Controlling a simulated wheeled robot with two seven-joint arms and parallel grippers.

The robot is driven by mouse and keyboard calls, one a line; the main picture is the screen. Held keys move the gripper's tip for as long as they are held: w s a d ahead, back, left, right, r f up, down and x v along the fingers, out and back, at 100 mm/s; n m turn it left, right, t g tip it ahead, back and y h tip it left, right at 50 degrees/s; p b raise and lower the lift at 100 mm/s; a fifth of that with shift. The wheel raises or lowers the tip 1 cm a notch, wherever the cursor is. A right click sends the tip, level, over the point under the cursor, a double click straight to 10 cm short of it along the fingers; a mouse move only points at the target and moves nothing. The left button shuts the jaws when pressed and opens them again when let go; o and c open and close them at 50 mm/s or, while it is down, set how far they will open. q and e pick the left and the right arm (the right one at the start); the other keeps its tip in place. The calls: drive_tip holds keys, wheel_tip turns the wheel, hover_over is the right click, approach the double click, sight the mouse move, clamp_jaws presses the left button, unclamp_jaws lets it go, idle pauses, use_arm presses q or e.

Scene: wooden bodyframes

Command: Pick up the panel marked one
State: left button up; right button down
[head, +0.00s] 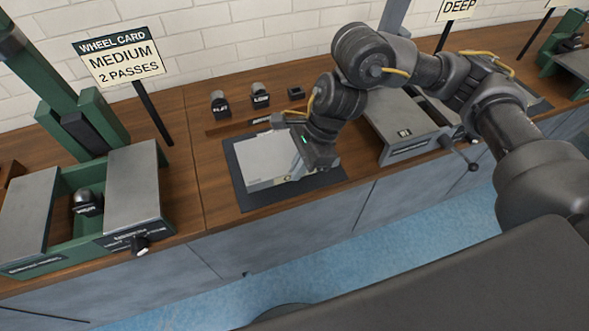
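A pale, flat panel (263,160) lies on a dark mat (240,189) on the wooden bench, in the middle of the head view. I cannot read a number on it; a small round mark shows near its front right corner. My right gripper (298,168) is low over the panel's right side and hides part of it. Its fingers are mostly hidden by its own body, so I cannot tell whether it is open, or whether it touches the panel. My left gripper is not in view.
A green machine (86,235) with grey plates and a "MEDIUM 2 PASSES" sign (121,62) stands left. Small dark labelled pieces (260,96) and a wooden strip (228,126) are behind the mat. A grey unit (402,132) stands right. Bare bench (205,170) lies left of the mat.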

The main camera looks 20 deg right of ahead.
drive_tip(key=s+r+p, duration=0.1)
drive_tip(key=s+r, duration=0.3)
drive_tip(key=s, duration=0.4)
drive_tip(key=shift+s+a+p, duration=0.35)
drive_tip(key=shift+s+a, duration=0.05)
drive_tip(key=shift+a, duration=0.05)
